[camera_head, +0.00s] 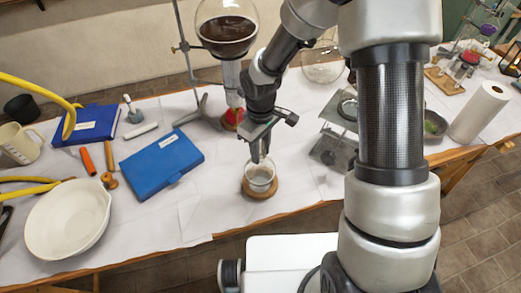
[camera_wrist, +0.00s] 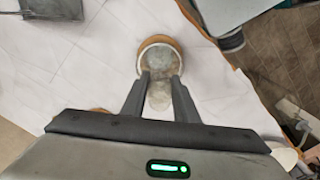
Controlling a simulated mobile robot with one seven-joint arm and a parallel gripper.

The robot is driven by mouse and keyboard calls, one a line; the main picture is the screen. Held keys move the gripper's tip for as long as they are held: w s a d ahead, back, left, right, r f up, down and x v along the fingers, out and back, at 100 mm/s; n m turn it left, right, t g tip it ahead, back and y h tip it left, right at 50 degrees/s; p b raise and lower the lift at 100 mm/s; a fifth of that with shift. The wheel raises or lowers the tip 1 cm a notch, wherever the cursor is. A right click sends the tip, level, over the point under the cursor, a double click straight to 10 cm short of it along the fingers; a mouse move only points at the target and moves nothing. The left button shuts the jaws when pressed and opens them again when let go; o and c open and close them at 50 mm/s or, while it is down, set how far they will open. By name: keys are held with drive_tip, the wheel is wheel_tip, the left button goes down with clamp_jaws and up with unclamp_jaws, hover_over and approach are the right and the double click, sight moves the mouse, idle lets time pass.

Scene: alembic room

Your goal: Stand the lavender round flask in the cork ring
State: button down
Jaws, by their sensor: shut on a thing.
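A small round glass flask (camera_head: 260,175), pale and nearly colourless with only a faint tint, is in the middle of the head view near the table's front edge. My gripper (camera_head: 259,152) comes down from above and is shut on its neck. The cork ring (camera_head: 261,193) shows as a brown band around and under the flask's round bottom. In the wrist view the flask (camera_wrist: 160,62) is beyond the fingertips (camera_wrist: 160,80), with the cork ring (camera_wrist: 142,43) showing around its far side. I cannot tell whether the flask's weight rests on the ring. The flask looks upright.
A blue case (camera_head: 162,165) and a large white bowl (camera_head: 67,218) lie to the left. A stand with a dark-filled glass globe (camera_head: 228,35) rises behind. A metal lab jack (camera_head: 335,150) stands to the right. White table is bare just left of the ring.

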drive_tip(key=shift+f+b, duration=1.5)
drive_tip(key=shift+f, duration=0.25)
idle(3.4)
drive_tip(key=c, duration=1.3)
unclamp_jaws()
drive_tip(key=shift+r, duration=0.1)
drive_tip(key=shift+r+p, duration=2.6)
drive_tip(key=shift+r, duration=0.85)
